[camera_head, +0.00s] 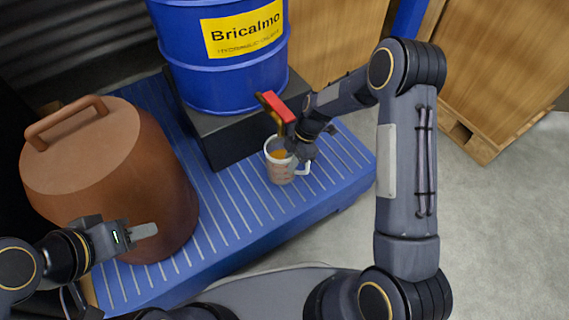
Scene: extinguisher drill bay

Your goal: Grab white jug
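The white jug (279,173) stands upright on the blue slatted platform, below the drum's tap. Its handle points right, and something orange-brown shows inside its mouth. My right gripper (301,150) is at the jug's upper right side, close to the rim and handle. Its fingers are dark and partly hidden, so I cannot tell whether they touch or grip the jug. My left gripper (144,231) is far to the left, in front of the brown container and away from the jug. Its fingers are seen from the side, and their opening cannot be made out.
A blue drum (232,80) with a yellow label rests on a black stand (226,148). A red tap (278,107) juts out above the jug. A large brown lidded container (150,180) fills the left of the blue platform (240,213). Clear floor lies at right.

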